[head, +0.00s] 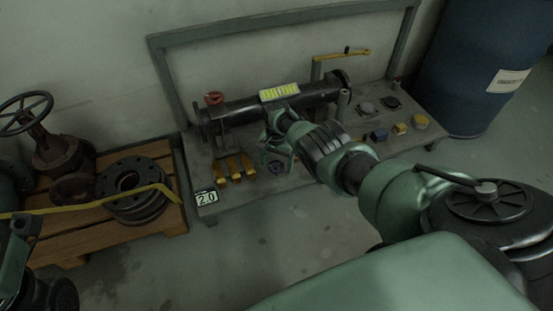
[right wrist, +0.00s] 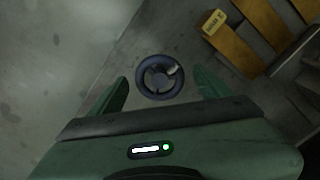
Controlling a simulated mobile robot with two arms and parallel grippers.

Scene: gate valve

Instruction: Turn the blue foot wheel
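The blue foot wheel (right wrist: 160,77) is a small dark blue ring with spokes, seen face-on in the right wrist view. In the head view it (head: 277,167) sits low on the grey stand, partly hidden by my right gripper. My right gripper (head: 275,150) is over the wheel. In the right wrist view its two green fingers (right wrist: 162,90) are apart, one on each side of the wheel, with gaps to the rim. Nothing is held. Only a green and black part of my left arm shows at the left edge; its gripper cannot be made out.
Yellow pedals (head: 235,168) lie left of the wheel on the stand (head: 215,205). A dark pipe (head: 240,108) with a red knob (head: 214,98) runs behind. Coloured blocks (head: 379,134) sit to the right. A pallet (head: 100,232) with a rusty valve (head: 62,155) stands left, a blue barrel (head: 460,70) right.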

